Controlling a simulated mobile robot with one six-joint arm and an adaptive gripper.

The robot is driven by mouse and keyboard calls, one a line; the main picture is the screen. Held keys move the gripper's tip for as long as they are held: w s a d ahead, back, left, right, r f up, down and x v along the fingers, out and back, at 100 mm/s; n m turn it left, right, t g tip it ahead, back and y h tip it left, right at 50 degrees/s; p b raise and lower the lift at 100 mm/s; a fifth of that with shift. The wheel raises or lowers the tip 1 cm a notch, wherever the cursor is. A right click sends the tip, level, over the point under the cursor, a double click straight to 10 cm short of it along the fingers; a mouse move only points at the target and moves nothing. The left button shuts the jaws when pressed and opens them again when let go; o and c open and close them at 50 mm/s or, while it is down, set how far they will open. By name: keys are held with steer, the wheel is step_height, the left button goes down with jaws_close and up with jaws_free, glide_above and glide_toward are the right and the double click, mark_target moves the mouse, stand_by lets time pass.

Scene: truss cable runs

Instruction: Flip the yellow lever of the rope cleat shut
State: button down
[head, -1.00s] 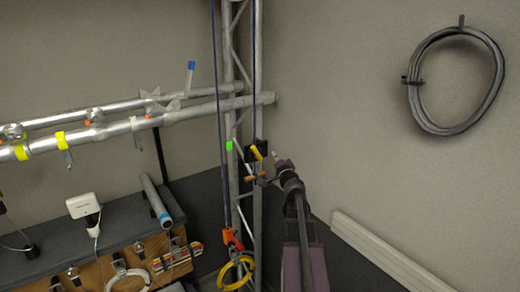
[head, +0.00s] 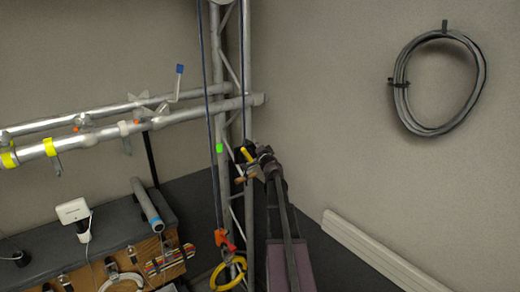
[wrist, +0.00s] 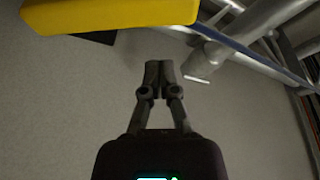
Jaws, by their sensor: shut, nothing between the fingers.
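The yellow lever (head: 246,154) of the rope cleat shows as a small tilted bar on the upright truss in the head view. In the wrist view the yellow lever (wrist: 100,14) is large and close, across the top left. My gripper (wrist: 159,68) is shut and empty, its fingertips below the lever in that picture and apart from it. In the head view my gripper (head: 264,152) is just right of the lever, beside the cleat. The cleat's body is small and partly hidden by my arm.
A horizontal truss (head: 100,135) runs left. A cable coil (head: 398,85) hangs on the right wall.

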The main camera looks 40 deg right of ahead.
mark_target(247, 155)
steer(key=shift+a+f+b, duration=0.5)
steer(key=shift+a+f, duration=0.05)
steer(key=shift+a, duration=0.3)
steer(key=shift+a+f+b, duration=0.5)
steer(key=shift+a, duration=0.35)
